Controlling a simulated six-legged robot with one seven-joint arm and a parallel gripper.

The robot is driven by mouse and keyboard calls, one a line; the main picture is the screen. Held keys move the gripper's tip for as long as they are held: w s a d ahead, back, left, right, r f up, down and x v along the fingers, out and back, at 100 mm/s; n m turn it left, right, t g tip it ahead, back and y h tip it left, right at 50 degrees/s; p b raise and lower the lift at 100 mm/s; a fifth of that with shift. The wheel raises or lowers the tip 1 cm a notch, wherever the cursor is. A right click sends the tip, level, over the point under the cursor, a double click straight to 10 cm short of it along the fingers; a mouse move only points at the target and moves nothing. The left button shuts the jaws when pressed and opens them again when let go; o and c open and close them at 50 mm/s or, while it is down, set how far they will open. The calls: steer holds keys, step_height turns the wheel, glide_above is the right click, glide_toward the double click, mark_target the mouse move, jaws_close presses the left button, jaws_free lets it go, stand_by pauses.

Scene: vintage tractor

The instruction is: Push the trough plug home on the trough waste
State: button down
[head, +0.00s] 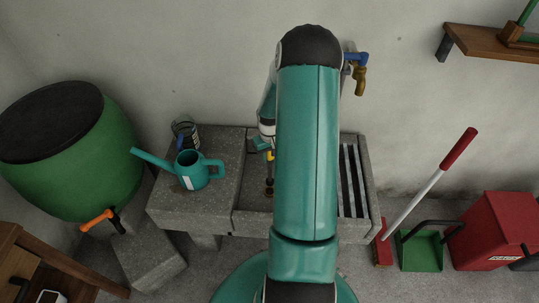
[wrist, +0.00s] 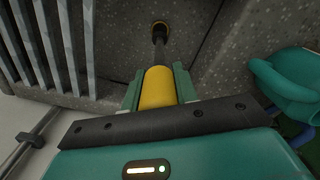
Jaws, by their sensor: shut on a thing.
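My gripper (wrist: 157,86) is shut on the yellow handle of the trough plug (wrist: 158,88), one finger on each side of it. A dark stem runs from the handle to the brass-rimmed trough waste (wrist: 161,24) in the stone basin. The stem's lower end is at the waste, but I cannot tell whether it is fully seated. In the head view my gripper (head: 261,145) is over the trough, partly hidden by my arm. The plug (head: 270,157) hangs upright below it, above the waste (head: 269,190).
The stone trough (head: 237,206) has a slatted metal rack (head: 352,180) at its right end. A teal watering can (head: 194,172) and a glass jar (head: 184,133) stand on its left ledge. A brass tap (head: 359,80) is on the wall behind. A green barrel (head: 75,150) stands at left.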

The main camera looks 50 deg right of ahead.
steer(key=shift+f, duration=3.7)
steer(key=c, duration=1)
jaws_free()
step_height(320, 180, up, 14)
steer(key=shift+f, duration=0.25)
steer(key=shift+r, duration=0.2)
